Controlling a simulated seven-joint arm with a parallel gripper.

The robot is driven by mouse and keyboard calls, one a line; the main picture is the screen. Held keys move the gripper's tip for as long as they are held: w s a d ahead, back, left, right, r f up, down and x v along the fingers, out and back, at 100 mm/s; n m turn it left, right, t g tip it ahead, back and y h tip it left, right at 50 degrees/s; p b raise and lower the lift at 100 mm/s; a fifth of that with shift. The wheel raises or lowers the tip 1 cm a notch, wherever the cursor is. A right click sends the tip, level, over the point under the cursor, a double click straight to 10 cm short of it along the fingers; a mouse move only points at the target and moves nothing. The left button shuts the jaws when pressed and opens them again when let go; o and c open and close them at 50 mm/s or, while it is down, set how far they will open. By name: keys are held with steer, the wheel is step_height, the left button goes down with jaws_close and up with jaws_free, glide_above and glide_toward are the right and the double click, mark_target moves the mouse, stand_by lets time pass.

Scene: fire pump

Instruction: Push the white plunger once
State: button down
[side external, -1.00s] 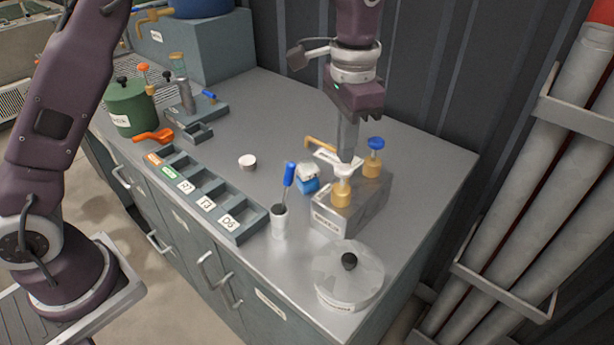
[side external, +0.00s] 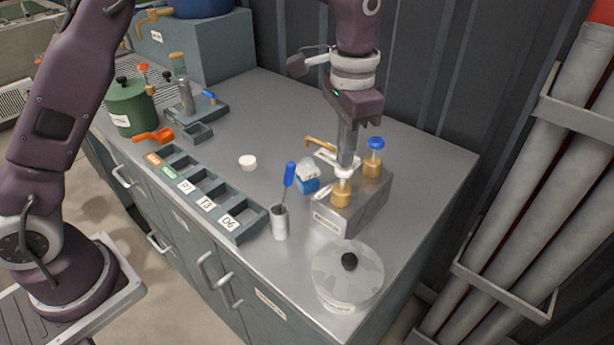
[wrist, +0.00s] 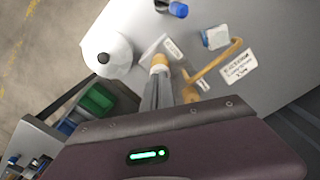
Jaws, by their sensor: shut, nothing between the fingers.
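The white plunger (side external: 343,175) sits on a brass collar (side external: 341,195) on top of a grey metal box (side external: 331,222). My gripper (side external: 346,164) is shut and empty, pointing down, with its fingertips at the top of the white plunger and apparently touching it. The plunger's cap shows just below the tips, close to the collar. In the wrist view my gripper (wrist: 159,77) reaches over the brass collar (wrist: 158,61), and the white cap is mostly hidden behind the fingers.
A blue plunger (side external: 376,143) stands raised on a second brass collar behind. A blue-and-white item (side external: 307,178), a cup (side external: 279,222) with a blue-handled tool and a lidded pot (side external: 347,280) are close by. The back-middle counter is clear.

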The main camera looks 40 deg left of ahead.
steer(key=shift+f, duration=1.85)
steer(key=shift+r, duration=2.35)
